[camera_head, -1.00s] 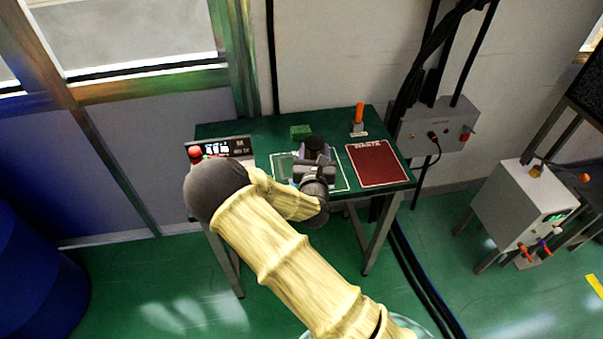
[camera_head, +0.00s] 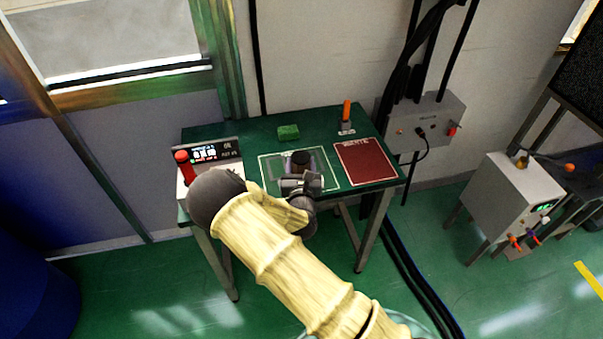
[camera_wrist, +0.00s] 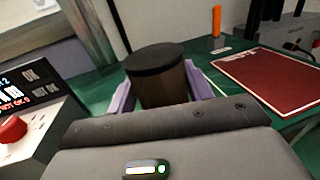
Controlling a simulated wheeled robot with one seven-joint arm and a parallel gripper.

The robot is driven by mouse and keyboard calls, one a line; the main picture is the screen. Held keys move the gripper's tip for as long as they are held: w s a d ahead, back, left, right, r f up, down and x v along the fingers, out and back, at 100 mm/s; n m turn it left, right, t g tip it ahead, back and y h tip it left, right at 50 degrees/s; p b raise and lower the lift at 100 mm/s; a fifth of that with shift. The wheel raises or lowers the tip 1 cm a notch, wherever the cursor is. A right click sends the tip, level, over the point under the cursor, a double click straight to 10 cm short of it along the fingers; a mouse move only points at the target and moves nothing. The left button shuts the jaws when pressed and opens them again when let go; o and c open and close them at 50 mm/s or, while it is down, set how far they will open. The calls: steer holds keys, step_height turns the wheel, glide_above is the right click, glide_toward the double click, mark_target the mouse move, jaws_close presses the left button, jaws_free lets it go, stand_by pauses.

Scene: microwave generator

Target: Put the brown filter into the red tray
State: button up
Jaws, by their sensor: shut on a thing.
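The brown filter (camera_wrist: 160,85) is a short dark brown cylinder with a black top. My gripper (camera_wrist: 158,95) is shut on it, with a purple finger on each side, in the wrist view. In the head view the filter (camera_head: 299,158) shows only as a dark round shape at my gripper (camera_head: 299,166), over the white-outlined area of the green table. Whether it touches the table I cannot tell. The red tray (camera_head: 365,162) is a flat dark red rectangle with a pale border and lettering, to the right of the gripper. It also shows at the right in the wrist view (camera_wrist: 272,78).
A control box (camera_head: 212,158) with a display and red button (camera_head: 183,165) stands at the table's left. A green block (camera_head: 288,132) lies behind the gripper. An orange upright handle (camera_head: 346,112) stands behind the tray. The tray's surface looks empty.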

mark_target(303, 172)
steer(key=shift+w, duration=0.1)
steer(key=f, duration=0.3)
steer(key=shift+w+d+f, duration=0.15)
steer(key=shift+w+f, duration=0.05)
steer(key=shift+f, duration=0.15)
steer(key=shift+d, duration=0.15)
steer(key=shift+s+a, duration=0.15)
steer(key=shift+a, duration=0.05)
steer(key=shift+s+a+f, duration=0.1)
steer(key=shift+a+f, duration=0.05)
steer(key=shift+a, duration=0.05)
steer(key=o, duration=0.7)
steer(key=shift+a, duration=0.1)
steer(key=o, duration=0.3)
steer(key=shift+s, duration=0.1)
steer(key=shift+d+r, duration=0.2)
steer(key=shift+d, duration=0.05)
